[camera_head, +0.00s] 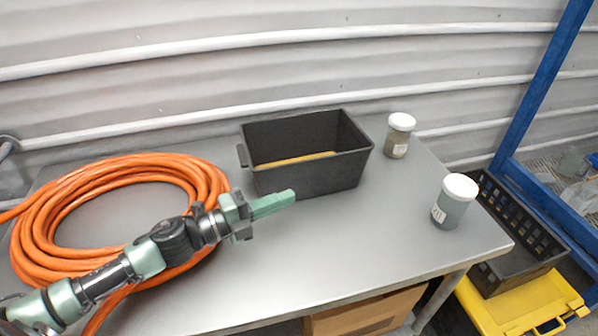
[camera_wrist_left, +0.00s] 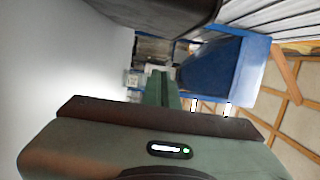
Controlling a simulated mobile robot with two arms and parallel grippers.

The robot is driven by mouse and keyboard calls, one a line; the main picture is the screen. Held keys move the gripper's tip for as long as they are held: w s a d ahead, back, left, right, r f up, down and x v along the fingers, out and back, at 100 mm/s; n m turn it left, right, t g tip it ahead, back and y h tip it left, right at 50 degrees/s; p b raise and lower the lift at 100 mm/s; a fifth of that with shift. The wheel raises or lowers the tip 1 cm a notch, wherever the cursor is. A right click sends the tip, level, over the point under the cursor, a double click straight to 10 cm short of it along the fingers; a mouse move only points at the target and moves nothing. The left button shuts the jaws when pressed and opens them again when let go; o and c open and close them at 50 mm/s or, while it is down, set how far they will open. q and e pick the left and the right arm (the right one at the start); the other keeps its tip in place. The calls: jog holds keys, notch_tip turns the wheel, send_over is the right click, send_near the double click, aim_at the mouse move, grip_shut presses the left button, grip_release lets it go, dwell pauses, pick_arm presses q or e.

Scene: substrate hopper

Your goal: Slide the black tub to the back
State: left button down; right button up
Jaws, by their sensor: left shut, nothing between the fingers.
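The black tub (camera_head: 318,176) stands upright on the grey table near its back edge, in the middle of the head view. It is open at the top, has a small handle at its left end, and something yellowish shows inside. My left gripper (camera_head: 290,197) is shut and empty, just in front of the tub's near left corner. I cannot tell whether it touches the tub. In the left wrist view the shut fingers (camera_wrist_left: 160,88) point away, and the dark tub (camera_wrist_left: 150,12) shows at the top edge. My right gripper is not in view.
A coiled orange hose (camera_head: 40,225) lies on the left of the table (camera_head: 360,245). Two white-lidded jars (camera_head: 398,140) (camera_head: 452,207) stand right of the tub. A corrugated wall (camera_head: 200,75) rises behind. A black crate (camera_head: 520,250) sits off the right edge. The front middle is clear.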

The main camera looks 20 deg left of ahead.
pick_arm(q)
jog(key=p+x, duration=0.2)
jog(key=x, duration=0.5)
jog(key=w+a+b, duration=0.2)
jog(key=w+a, duration=0.5)
jog(key=w, duration=0.3)
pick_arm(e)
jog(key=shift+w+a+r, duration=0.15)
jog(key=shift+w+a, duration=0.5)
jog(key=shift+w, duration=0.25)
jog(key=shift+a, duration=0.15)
